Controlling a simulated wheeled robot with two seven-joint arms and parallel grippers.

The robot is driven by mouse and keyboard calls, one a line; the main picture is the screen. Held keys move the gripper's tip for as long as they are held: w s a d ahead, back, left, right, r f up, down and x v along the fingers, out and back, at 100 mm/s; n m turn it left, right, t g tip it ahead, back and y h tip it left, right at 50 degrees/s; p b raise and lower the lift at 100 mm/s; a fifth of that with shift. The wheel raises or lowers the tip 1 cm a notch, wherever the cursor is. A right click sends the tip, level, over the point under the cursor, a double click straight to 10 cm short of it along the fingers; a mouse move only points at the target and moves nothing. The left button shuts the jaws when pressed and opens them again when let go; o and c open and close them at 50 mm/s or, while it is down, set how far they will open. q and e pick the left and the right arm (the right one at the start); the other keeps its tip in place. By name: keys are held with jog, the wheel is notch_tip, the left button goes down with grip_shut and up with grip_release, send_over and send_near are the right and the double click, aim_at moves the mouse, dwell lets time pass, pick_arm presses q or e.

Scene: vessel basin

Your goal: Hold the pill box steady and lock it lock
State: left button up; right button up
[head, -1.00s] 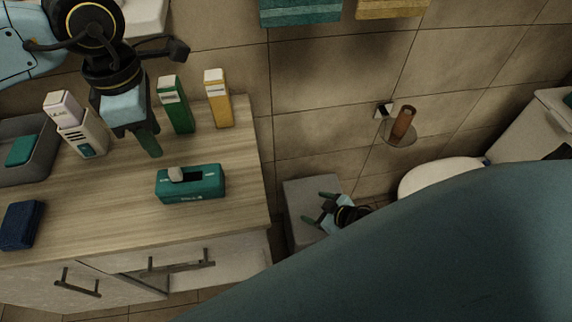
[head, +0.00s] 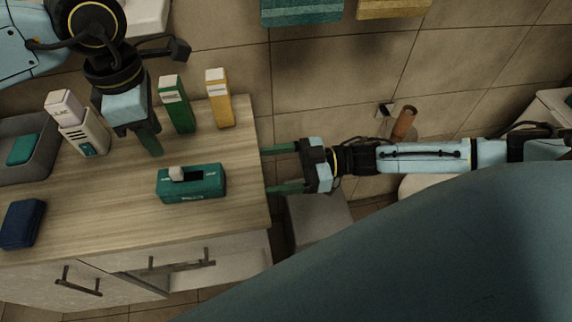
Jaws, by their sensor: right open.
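The pill box looks to be the teal-green box (head: 208,187) lying on the wooden counter near its right end. A small pale knob (head: 177,174), perhaps the lock, stands at the left of its dark top slot. My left gripper (head: 150,142) points down above the counter, up and left of the box, not touching it; whether its fingers are apart is hard to see. My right gripper (head: 285,168) is open and empty at the counter's right edge, its two green fingers pointing left toward the box, with a gap between.
A green carton (head: 176,104), a yellow carton (head: 219,98) and a white dispenser (head: 78,125) stand along the back of the counter (head: 120,205). A grey tray (head: 42,168) and a dark blue cloth-like block (head: 22,223) lie left. The counter in front of the box is clear.

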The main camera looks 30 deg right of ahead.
aim_at(222, 176)
jog(key=x, duration=1.1)
jog(key=shift+w+a, duration=0.15)
jog(key=c, duration=1.1)
pick_arm(q)
jog(key=c, duration=0.5)
jog(key=shift+w+g+h, duration=0.15)
jog(key=shift+g+h, duration=0.15)
jog(key=shift+h, duration=0.1)
jog(key=shift+c, duration=1.1)
jog(key=shift+w+a+m+g+h, duration=0.25)
jog(key=shift+m+g+h, duration=0.05)
jog(key=shift+h, duration=0.1)
grip_shut()
jog(key=w+a+f+h, duration=0.1)
jog(key=a+h, duration=0.1)
jog(key=a, duration=0.2)
jog(key=w+a+f+m+g+h, duration=0.1)
jog(key=w+a+h, duration=0.1)
jog(key=a, duration=0.3)
jog(key=w+a+f+h, duration=0.1)
jog(key=a+h, duration=0.1)
jog(key=a, duration=0.2)
jog(key=shift+w+a+g+h, duration=0.3)
jog(key=shift+a+g+h, duration=0.1)
